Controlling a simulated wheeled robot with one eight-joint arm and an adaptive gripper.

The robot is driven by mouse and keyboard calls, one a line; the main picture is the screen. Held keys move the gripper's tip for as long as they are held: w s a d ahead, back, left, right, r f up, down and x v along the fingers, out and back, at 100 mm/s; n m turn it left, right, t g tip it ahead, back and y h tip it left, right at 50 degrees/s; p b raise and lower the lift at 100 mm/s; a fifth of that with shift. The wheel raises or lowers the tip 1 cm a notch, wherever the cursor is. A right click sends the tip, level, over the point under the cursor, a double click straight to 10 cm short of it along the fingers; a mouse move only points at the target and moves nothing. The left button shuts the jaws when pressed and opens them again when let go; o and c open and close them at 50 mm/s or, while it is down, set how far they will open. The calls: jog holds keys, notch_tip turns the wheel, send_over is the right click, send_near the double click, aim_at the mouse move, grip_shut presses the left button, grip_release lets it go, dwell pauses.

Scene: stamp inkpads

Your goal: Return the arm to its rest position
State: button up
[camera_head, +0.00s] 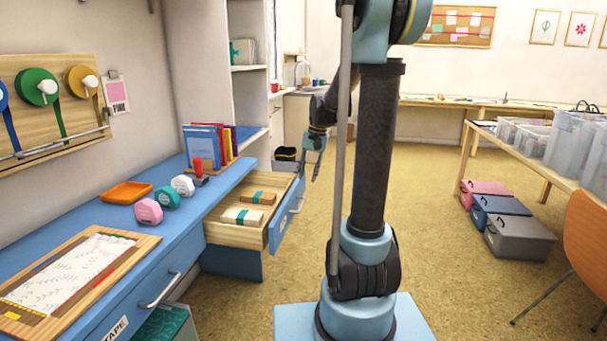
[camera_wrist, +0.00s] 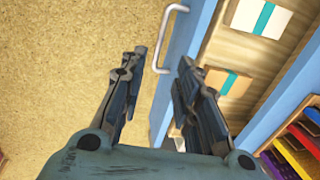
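My arm (camera_head: 374,150) rises from its blue base and bends over, so that my gripper (camera_head: 314,168) hangs beyond the open drawer's right side. In the wrist view my gripper (camera_wrist: 159,68) has its two fingers apart with nothing between them. One finger is over the floor and the other overlaps the blue drawer front beside its handle (camera_wrist: 160,40). I cannot tell whether the fingers touch the drawer. The drawer (camera_head: 228,231) stands pulled out and holds two light blocks with teal bands, a nearer one (camera_head: 243,216) and a farther one (camera_head: 258,197).
On the blue counter (camera_head: 187,222) are an orange tray (camera_head: 126,193), pink, teal and white tape dispensers, a red-handled stamp (camera_head: 199,172) and books. A table with clear bins (camera_head: 572,135) and an orange chair (camera_head: 587,240) stand at right. The floor between is open.

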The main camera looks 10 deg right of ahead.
jog(key=s+d+f+n, duration=0.1)
jog(key=s+f, duration=0.1)
jog(key=s, duration=0.8)
jog(key=s+d+f+n+t+h, duration=0.1)
jog(key=s+d+f, duration=0.1)
jog(key=s, duration=0.8)
jog(key=s+d+f+n+h, duration=0.1)
jog(key=s+f, duration=0.3)
jog(key=s, duration=0.7)
jog(key=shift+d+n+t, duration=0.3)
jog(key=shift+d+n, duration=0.1)
jog(key=shift+d, duration=0.1)
jog(key=shift+w+f, duration=0.25)
jog(key=shift+w, duration=0.15)
